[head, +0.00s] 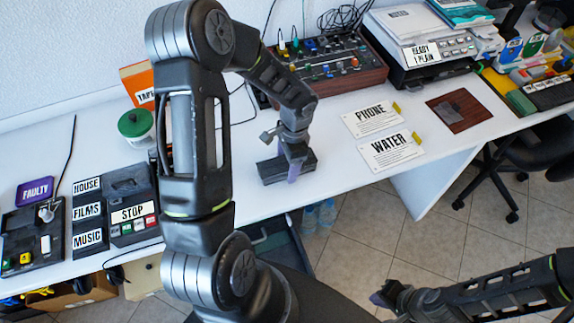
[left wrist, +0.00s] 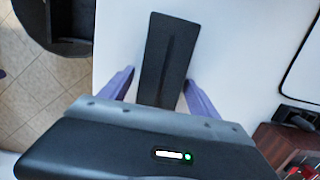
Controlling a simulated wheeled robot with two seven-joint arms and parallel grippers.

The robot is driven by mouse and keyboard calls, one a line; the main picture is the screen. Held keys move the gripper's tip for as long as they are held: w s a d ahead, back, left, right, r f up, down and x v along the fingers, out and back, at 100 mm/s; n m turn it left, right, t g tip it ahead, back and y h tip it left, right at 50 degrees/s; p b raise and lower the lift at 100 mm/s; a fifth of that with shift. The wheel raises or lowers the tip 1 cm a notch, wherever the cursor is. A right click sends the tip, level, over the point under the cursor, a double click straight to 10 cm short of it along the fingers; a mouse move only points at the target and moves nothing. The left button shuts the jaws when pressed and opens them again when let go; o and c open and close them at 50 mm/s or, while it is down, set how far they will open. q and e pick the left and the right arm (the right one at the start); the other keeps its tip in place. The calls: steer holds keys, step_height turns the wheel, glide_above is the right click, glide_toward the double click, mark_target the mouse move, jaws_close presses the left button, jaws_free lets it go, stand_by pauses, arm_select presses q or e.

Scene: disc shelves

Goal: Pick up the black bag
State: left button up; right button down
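A flat, elongated black object with a line along its middle lies on the white desk in the head view (head: 272,172) and in the left wrist view (left wrist: 167,50). It is the black thing at my gripper, but I cannot tell that it is a bag. My left gripper (head: 293,176) points down at it. In the left wrist view the purple fingers (left wrist: 158,77) are apart, one on each side of the object, with gaps visible. My right gripper (head: 383,297) is low at the right, over the floor; its opening is unclear.
A mixer (head: 335,68) stands behind the object. PHONE (head: 371,117) and WATER (head: 391,149) cards lie to the right. The desk's front edge is near. Bottles (head: 319,216) stand below.

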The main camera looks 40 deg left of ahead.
arm_select(q)
jaws_close()
step_height(320, 180, up, 10)
steer(key=shift+r+b, duration=0.1)
steer(key=shift+b, duration=0.35)
stand_by(0.6)
stand_by(0.4)
